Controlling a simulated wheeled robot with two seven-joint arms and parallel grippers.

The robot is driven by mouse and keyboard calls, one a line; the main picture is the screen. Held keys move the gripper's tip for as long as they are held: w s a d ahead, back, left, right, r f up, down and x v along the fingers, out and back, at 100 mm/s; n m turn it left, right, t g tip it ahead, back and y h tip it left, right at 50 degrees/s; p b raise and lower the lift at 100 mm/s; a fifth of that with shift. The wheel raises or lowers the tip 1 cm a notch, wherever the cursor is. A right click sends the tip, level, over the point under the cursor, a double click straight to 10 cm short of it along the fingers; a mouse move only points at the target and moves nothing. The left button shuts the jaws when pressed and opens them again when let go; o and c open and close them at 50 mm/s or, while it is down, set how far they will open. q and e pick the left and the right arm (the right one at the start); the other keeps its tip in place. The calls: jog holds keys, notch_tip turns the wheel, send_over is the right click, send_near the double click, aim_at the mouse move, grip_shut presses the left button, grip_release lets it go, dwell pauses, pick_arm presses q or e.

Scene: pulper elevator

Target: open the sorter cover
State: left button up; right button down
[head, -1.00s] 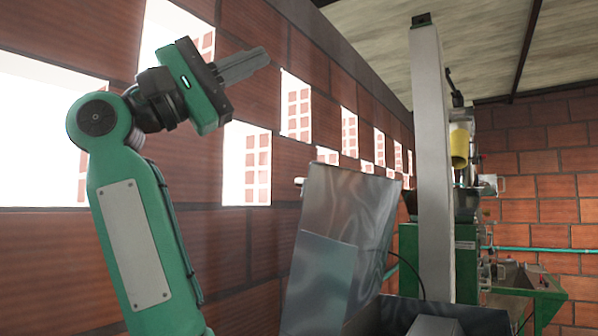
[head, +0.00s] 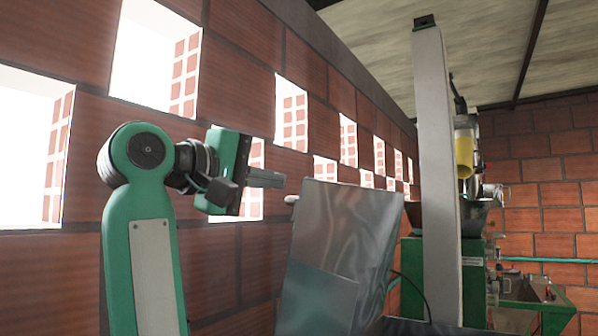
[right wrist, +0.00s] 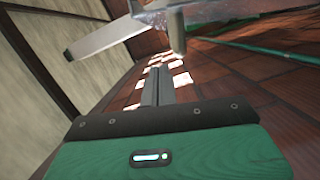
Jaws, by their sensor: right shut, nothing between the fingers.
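A shiny grey sheet-metal panel (head: 345,235), which looks like the sorter cover, stands tilted in the lower middle of the head view. A small pale knob or handle end (head: 291,200) sticks out at its upper left edge. My right gripper (head: 281,180) is shut and empty. Its fingers point right, and the tips appear just above and left of the knob, apart from it in the picture. In the right wrist view the shut fingers (right wrist: 158,85) point toward a grey metal piece (right wrist: 177,35) at the top. My left gripper is not in view.
A tall grey post (head: 437,180) stands right of the panel. Behind it are green machinery (head: 440,270) and a yellow cylinder (head: 464,153). A brick wall (head: 230,290) with bright openings runs along the left, behind my arm.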

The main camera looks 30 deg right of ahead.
jog(key=s+d+p, duration=0.1)
jog(key=s+d, duration=0.1)
jog(key=d, duration=0.1)
jog(key=shift+s+d+f+p, duration=0.1)
jog(key=shift+s+f+p, duration=0.05)
jog(key=shift+p, duration=0.2)
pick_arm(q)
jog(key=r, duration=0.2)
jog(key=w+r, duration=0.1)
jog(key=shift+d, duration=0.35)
pick_arm(e)
jog(key=shift+s+d+f, duration=0.2)
jog(key=shift+s+f, duration=0.05)
jog(key=shift+s, duration=0.15)
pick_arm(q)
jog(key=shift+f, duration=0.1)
